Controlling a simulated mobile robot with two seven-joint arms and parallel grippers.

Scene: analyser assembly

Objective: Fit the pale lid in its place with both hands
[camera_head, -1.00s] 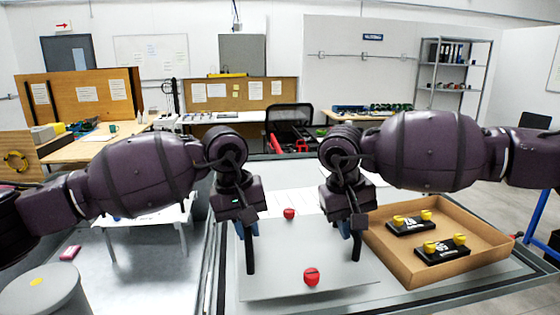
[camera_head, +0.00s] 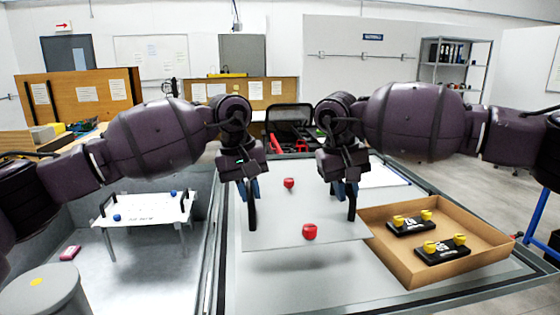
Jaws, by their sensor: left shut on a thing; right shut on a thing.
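The pale lid (camera_head: 280,218) is a flat plate with two red knobs, a nearer one (camera_head: 309,232) and a farther one (camera_head: 289,183). It hangs roughly level above the grey worktop, with a shadow below it. My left gripper (camera_head: 253,205) is shut at the lid's left side, on what looks like a dark upright handle. My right gripper (camera_head: 350,200) is shut the same way at the right side. The fingers and handles are hard to tell apart. At left, a white-topped stand (camera_head: 150,209) on thin legs has dark end handles and blue knobs.
A cardboard tray (camera_head: 481,230) at right holds two black blocks with yellow knobs, close to the lid's right edge. The worktop (camera_head: 300,285) in front is clear.

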